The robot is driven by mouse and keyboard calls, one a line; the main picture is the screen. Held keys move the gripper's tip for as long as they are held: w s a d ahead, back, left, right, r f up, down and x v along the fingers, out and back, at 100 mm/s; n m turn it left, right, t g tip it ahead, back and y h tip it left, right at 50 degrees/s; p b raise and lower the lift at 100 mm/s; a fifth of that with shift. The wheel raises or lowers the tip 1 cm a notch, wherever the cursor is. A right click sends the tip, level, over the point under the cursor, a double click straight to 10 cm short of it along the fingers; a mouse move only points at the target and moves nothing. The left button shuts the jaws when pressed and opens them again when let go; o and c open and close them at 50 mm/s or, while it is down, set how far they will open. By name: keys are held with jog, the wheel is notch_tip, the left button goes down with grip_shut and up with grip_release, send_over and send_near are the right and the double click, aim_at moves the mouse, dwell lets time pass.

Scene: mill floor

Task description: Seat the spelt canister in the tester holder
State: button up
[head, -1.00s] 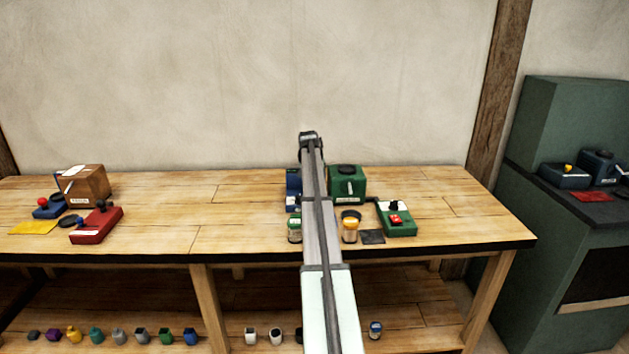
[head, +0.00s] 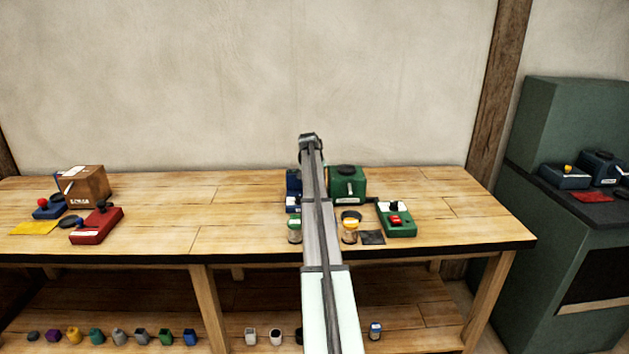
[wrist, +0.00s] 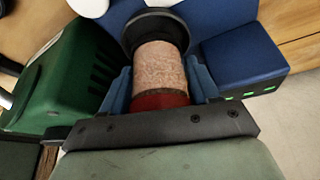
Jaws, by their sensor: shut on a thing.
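My gripper (wrist: 160,88) is shut on a canister (wrist: 160,66) with pinkish, speckled grain and a red lid (wrist: 158,100). Its blue fingers stand on either side of the red end. The canister's far end lies within the outline of a round black holder (wrist: 156,20) on a blue tester (wrist: 222,15). I cannot tell whether it rests on the bottom or is still above it. I cannot read any label that says spelt. In the head view the blue tester (head: 293,183) shows partly behind my arm, which hides the gripper and the held canister.
A green tester (head: 347,182) stands close on the right, also in the wrist view (wrist: 60,80). Green-lidded (head: 294,231) and yellow-lidded (head: 350,231) canisters stand near the front edge. A green switch box (head: 397,219) sits further right. The middle left of the bench (head: 200,207) is clear.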

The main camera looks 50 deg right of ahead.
jog(key=shift+f, duration=0.55)
jog(key=o, duration=0.9)
jog(key=shift+v, duration=5.5)
jog(key=shift+a, duration=0.1)
